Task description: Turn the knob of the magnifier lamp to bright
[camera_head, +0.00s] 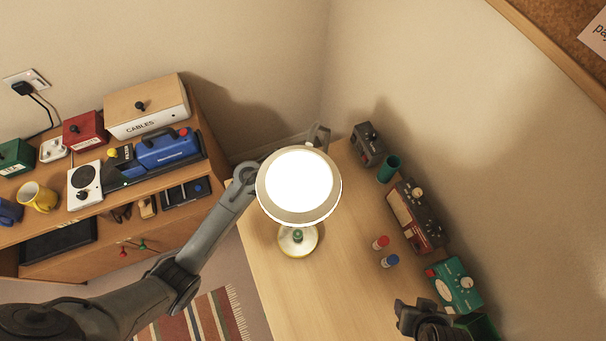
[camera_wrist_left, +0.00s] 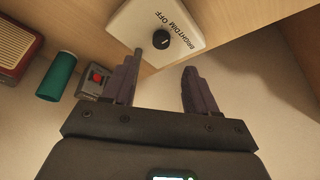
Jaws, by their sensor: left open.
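The magnifier lamp (camera_head: 298,181) has a round, brightly glowing head over the desk in the head view. Its round base (camera_head: 297,247) shows below the head. In the left wrist view, a white control box (camera_wrist_left: 187,22) reads BRIGHT, DIM and OFF beside a black knob (camera_wrist_left: 161,39). My left gripper (camera_wrist_left: 162,78) is open, with its fingers on either side of the line to the knob and nothing between them. In the head view its jaws are hidden behind the lamp head. The knob's exact setting is too small to tell. My right gripper (camera_head: 412,308) is at the lower right; its jaws are unclear.
Along the desk's right side are a dark grey box (camera_head: 368,145), a green cup (camera_head: 389,168), a red-brown device (camera_head: 415,215) and a teal device (camera_head: 455,284). Red (camera_head: 381,242) and blue (camera_head: 390,261) capped items stand nearby. The desk's left front is clear.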

